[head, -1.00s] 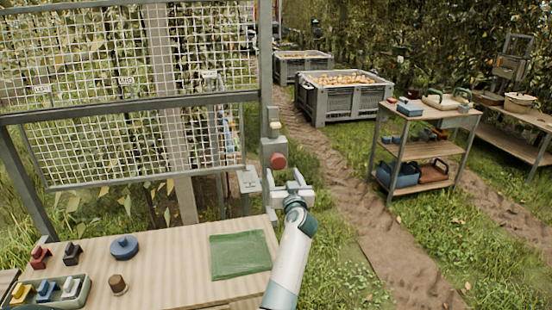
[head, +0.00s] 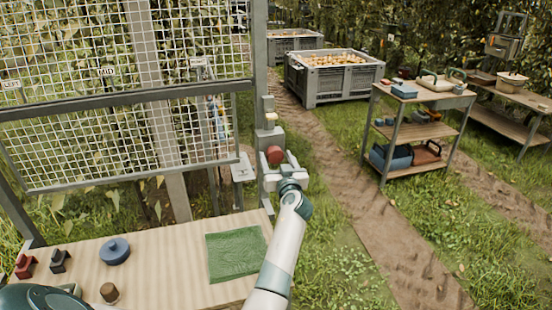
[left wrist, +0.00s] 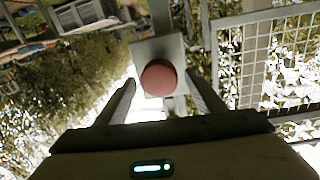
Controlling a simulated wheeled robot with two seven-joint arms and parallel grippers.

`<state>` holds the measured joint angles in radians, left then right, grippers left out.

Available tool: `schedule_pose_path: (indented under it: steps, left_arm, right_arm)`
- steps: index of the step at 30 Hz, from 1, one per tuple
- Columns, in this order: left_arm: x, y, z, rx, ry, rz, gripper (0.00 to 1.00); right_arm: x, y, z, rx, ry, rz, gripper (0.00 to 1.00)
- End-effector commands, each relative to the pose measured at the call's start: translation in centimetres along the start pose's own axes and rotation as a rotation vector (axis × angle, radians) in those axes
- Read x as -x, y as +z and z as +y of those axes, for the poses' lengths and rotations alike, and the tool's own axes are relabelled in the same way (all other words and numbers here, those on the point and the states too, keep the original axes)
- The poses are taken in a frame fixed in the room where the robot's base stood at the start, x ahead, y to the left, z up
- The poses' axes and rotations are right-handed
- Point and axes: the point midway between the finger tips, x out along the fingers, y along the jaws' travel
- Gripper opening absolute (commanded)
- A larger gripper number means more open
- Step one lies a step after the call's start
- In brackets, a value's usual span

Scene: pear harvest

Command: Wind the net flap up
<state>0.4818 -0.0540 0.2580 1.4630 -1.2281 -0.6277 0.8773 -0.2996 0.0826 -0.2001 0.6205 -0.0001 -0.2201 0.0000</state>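The net flap (head: 130,145) is a white mesh panel in a grey frame, hanging tilted below a grey crossbar at the left of the head view. A red round knob (head: 275,154) sits on a grey housing on the post at the frame's right side. My left gripper (head: 277,171) is at this knob, its fingers spread. In the left wrist view the red knob (left wrist: 159,76) shows between and ahead of the two open fingers (left wrist: 163,98), with a pale square plate behind it. I cannot tell whether the fingers touch it. My right gripper is not in view.
A wooden bench (head: 165,270) in front holds a green cloth (head: 236,252), a blue round object (head: 114,250) and small parts. A grey bin of pears (head: 335,80) and a shelf cart (head: 415,130) stand at the right. A dirt path lies between.

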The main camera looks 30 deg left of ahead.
Motion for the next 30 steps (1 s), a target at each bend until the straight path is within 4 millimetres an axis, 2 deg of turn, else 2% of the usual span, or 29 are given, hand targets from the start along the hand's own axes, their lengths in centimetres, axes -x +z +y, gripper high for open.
schedule_pose_path:
  steps: [1,3,5,17,26,27,29,30]
  left_arm:
    - [0.0,0.0,0.0,0.0,0.0,0.0,0.51]
    - [0.0,0.0,0.0,0.0,0.0,0.0,0.34]
    - [0.0,0.0,0.0,0.0,0.0,0.0,0.22]
    - [0.0,0.1,0.0,-0.079,0.001,-0.004,0.22]
    - [0.0,0.0,0.0,-0.094,0.001,-0.005,0.22]
    - [0.0,0.0,0.0,-0.094,0.001,-0.005,0.49]
    - [0.0,0.0,0.0,-0.093,0.001,-0.005,0.63]
    - [0.0,0.0,0.0,-0.093,0.001,-0.005,0.63]
  right_arm:
    - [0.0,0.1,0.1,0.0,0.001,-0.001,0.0]
    - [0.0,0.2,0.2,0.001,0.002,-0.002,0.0]
    - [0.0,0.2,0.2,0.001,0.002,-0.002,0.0]
    - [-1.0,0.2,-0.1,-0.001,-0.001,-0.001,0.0]
    - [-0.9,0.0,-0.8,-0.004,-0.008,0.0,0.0]
    - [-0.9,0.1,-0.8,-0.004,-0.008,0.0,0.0]
    - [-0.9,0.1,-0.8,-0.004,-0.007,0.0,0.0]
    - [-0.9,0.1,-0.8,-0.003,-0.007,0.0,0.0]
